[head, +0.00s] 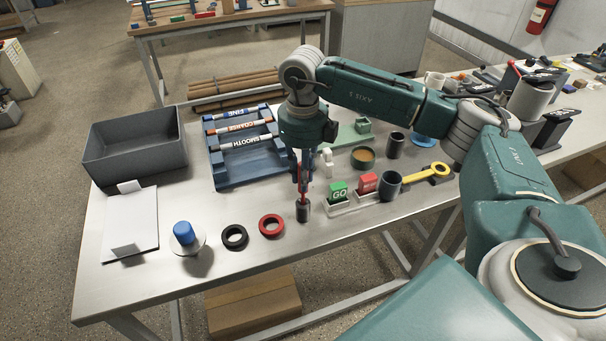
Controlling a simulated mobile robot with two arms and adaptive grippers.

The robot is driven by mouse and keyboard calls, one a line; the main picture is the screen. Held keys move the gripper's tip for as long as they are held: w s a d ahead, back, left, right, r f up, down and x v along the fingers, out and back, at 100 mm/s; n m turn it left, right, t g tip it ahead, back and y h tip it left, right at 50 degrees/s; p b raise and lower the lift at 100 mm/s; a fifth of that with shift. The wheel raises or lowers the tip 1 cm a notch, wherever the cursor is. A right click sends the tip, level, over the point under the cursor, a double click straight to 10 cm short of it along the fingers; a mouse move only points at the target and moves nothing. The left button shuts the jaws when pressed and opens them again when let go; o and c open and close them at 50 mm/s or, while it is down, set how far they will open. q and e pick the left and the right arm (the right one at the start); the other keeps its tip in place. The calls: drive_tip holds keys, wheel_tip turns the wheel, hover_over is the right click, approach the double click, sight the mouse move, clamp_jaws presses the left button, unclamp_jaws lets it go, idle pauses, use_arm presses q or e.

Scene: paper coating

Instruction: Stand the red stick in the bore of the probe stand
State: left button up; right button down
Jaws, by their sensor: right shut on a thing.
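My right gripper (303,187) points straight down near the front middle of the table and is shut on the red stick (299,168). The stick is upright and thin, and the dark fingers hide much of it. A small dark grey cylinder that looks like the probe stand (303,211) stands on the table directly below the fingers. The stick's lower end is hidden or too small to see, so I cannot tell whether it is in the bore or above it. My left gripper is not in view.
Black (234,237) and red (271,226) rings lie left of the stand. A blue-topped piece (184,234) stands farther left. A blue rack (225,178) lies behind.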

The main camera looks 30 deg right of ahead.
drive_tip(key=shift+f+b, duration=1.4)
drive_tip(key=shift+f, duration=0.6)
drive_tip(key=c, duration=1.5)
unclamp_jaws()
drive_tip(key=shift+r, duration=0.1)
wheel_tip(320, 180, up, 12)
drive_tip(key=shift+f, duration=0.1)
